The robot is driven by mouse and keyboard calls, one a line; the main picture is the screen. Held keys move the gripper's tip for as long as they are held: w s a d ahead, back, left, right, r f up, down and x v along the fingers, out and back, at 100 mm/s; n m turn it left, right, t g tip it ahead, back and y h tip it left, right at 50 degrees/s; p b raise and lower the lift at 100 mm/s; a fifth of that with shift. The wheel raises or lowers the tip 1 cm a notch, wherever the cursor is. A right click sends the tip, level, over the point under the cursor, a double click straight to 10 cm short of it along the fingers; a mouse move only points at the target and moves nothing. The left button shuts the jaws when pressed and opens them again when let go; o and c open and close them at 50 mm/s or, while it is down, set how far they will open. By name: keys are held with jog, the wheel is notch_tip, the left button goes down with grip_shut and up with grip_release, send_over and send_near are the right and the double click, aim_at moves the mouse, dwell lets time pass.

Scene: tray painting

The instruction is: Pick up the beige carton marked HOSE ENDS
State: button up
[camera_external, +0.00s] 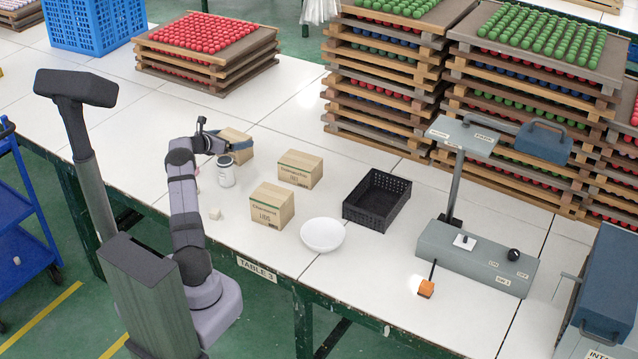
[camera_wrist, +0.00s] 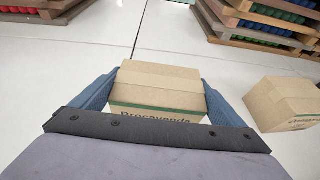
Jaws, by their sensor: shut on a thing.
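My gripper (camera_external: 230,142) is shut on a beige carton (camera_external: 238,148) at the left of the carton group, beside a white jar. In the wrist view the blue fingers of my gripper (camera_wrist: 161,84) lie along both sides of this carton (camera_wrist: 160,75). It has a tape strip on top and a green band on the near face. Print like "Procavenda" shows under the band; any lower marking is hidden by my gripper. I cannot tell whether the carton is off the table. Two other beige cartons stand to the right: one behind (camera_external: 300,169), one in front (camera_external: 271,206).
The white jar (camera_external: 226,172) stands close to my gripper. A small beige cube (camera_external: 214,214), a white bowl (camera_external: 322,235) and a black crate (camera_external: 377,199) are on the white table. Stacked trays of balls (camera_external: 375,85) stand behind. A grey machine (camera_external: 475,255) is at right.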

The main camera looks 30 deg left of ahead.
jog(key=shift+r, duration=0.25)
notch_tip(320, 180, up, 10)
jog(key=shift+f, duration=0.1)
dwell(0.4)
jog(key=shift+d, duration=0.1)
